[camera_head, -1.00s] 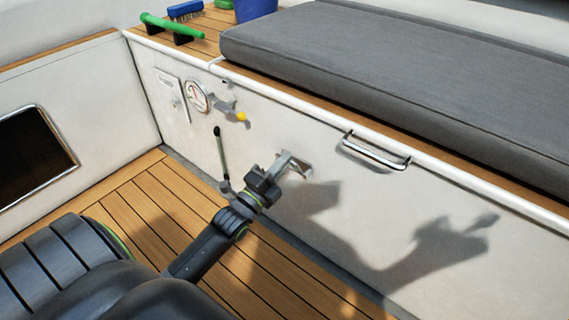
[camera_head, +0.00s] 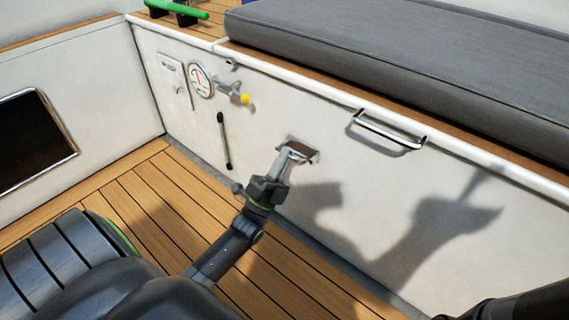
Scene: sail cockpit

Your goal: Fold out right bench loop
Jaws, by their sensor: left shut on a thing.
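The bench loop (camera_head: 300,149) is a small metal fitting on the white bench front, below and left of a chrome handrail. My left gripper (camera_head: 288,158) is at this loop, its fingers shut on it. The fingers hide part of the loop, so how far it stands out from the panel is hard to tell. A dark part of my own arm shows at the bottom right corner, but my right gripper is not in view.
The chrome handrail (camera_head: 388,131) sticks out from the bench front (camera_head: 420,185). A round gauge (camera_head: 201,81), a yellow-tipped lever (camera_head: 245,98) and a dark green-ended bar (camera_head: 224,140) are to the left. A grey cushion (camera_head: 400,60) lies on top. Teak floor (camera_head: 150,215) is clear.

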